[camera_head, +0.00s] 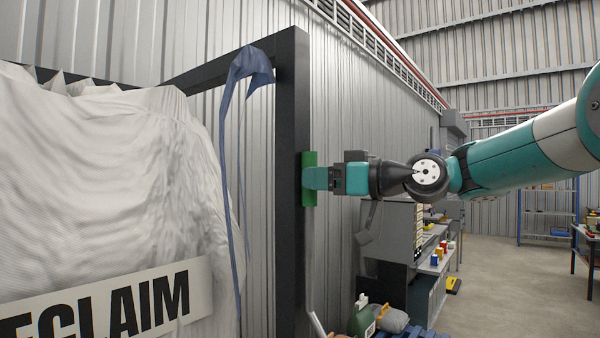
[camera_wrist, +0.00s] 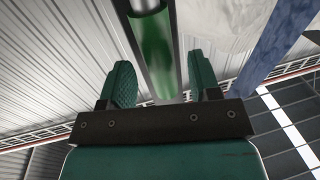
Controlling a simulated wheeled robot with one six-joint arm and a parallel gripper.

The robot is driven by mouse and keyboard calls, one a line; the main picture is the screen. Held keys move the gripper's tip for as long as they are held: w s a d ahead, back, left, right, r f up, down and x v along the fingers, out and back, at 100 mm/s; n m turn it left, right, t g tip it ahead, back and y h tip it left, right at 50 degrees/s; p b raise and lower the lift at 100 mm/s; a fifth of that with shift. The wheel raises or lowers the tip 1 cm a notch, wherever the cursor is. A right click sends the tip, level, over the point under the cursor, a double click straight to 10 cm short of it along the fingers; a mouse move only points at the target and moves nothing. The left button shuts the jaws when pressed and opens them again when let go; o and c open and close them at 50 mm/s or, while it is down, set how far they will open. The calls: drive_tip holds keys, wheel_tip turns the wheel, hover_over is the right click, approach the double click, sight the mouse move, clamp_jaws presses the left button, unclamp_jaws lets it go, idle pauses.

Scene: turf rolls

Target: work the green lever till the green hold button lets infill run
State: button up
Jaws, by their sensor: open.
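A green upright piece (camera_head: 309,158), which looks like the green lever's grip, is at the right side of a dark post. In the wrist view it is a green cylinder (camera_wrist: 152,50) on a grey rod. My gripper (camera_head: 308,179) is level with it, reaching in from the right. In the wrist view my gripper's fingers (camera_wrist: 160,80) are apart, one on each side of the cylinder's line. I cannot tell whether they touch it. I cannot make out a separate green hold button in either view.
A dark frame (camera_head: 292,110) stands beside a large white bag (camera_head: 110,150) with a black-lettered sign (camera_head: 110,305). A blue strap (camera_head: 232,140) hangs from the frame. A grey workbench (camera_head: 392,235) with small items stands behind my arm. Open floor (camera_head: 490,290) lies at the right.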

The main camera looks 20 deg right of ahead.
drive_tip(key=shift+w+a, duration=0.2)
clamp_jaws()
drive_tip(key=shift+s+f, duration=0.1)
